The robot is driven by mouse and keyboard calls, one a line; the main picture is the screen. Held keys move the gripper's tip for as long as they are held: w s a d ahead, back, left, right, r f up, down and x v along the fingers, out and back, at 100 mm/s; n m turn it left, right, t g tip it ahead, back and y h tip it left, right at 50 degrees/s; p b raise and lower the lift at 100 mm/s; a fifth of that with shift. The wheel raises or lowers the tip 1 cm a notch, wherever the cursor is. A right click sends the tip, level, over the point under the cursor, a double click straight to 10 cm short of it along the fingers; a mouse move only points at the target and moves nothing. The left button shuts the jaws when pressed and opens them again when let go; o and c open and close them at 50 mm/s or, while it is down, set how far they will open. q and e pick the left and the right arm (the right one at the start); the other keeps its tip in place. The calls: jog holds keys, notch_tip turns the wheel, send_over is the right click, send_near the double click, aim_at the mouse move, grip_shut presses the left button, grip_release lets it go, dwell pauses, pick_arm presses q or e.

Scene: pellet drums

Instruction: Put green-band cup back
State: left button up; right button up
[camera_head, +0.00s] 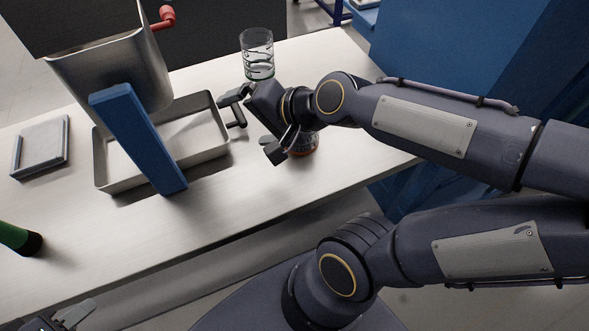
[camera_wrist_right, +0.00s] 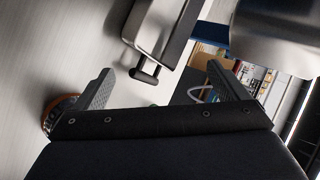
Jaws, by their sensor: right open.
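A clear glass cup (camera_head: 257,52) stands upright on the table's back edge, with dark marks and a thin greenish band low on its wall. My right gripper (camera_head: 247,124) is open and empty in front of it, apart from the cup. A second cup with an orange-brown band (camera_head: 306,145) stands mostly hidden behind my right gripper. Part of this band (camera_wrist_right: 58,112) shows beside the left finger in the right wrist view. The right gripper's fingers (camera_wrist_right: 158,88) are spread there with no cup between them. My left gripper (camera_head: 66,316) is only partly visible at the bottom left.
A metal tray (camera_head: 103,165) with a dark handle (camera_wrist_right: 146,75) lies close to my right gripper. A steel hopper (camera_head: 150,75) with a blue support (camera_head: 140,140) stands over it. A flat grey plate (camera_head: 40,147) and a green, dark-ended object (camera_head: 15,237) are left. The front table strip is clear.

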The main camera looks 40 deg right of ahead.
jog(key=s+d+f+n+g, duration=0.1)
jog(key=s+f+n+g, duration=0.3)
jog(key=s+n, duration=0.5)
jog(key=s+f, duration=0.1)
jog(key=s, duration=0.1)
jog(key=shift+s+n+h, duration=0.3)
jog(key=shift+n+h, duration=0.1)
jog(key=shift+c, duration=0.3)
